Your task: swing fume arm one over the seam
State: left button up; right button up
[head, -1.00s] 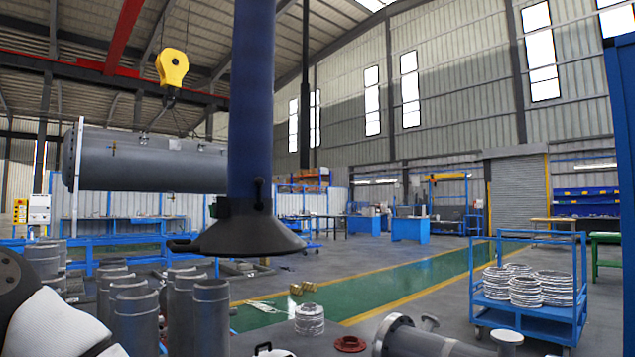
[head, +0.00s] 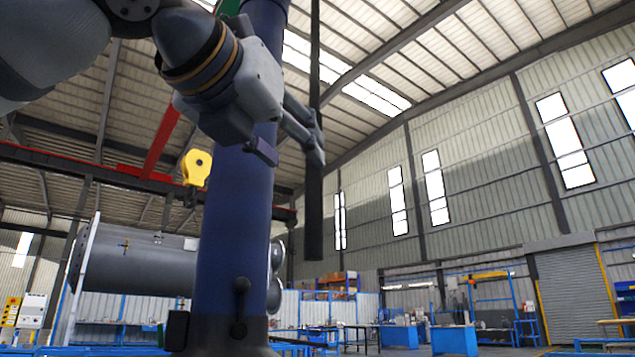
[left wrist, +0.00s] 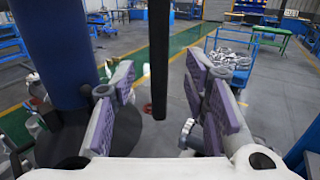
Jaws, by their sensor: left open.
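The blue tube of a fume arm (head: 235,240) stands upright in the centre-left of the head view, with a dark collar and small handle at its lower end. It fills the left of the left wrist view (left wrist: 60,45), above its round black hood (left wrist: 130,140). My left gripper (head: 305,135) is high beside the tube, open and empty, its purple-padded fingers (left wrist: 158,85) spread. A dark vertical bar (left wrist: 159,60) appears between the fingers in that view; I cannot tell how far beyond them it is. No seam can be made out. My right gripper is not in view.
A large grey cylinder (head: 140,268) is behind the tube at left, with a yellow crane hook (head: 196,167) above it. The dark bar (head: 314,200) hangs right of the tube. A blue cart (left wrist: 233,65) with metal rings stands on the floor farther off.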

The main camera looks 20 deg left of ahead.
aim_at(310, 173)
pick_arm(q)
jog(key=w, duration=0.8)
jog(key=shift+w+d+f, duration=0.15)
jog(key=shift+w+d, duration=0.15)
jog(key=shift+d, duration=0.1)
grip_shut()
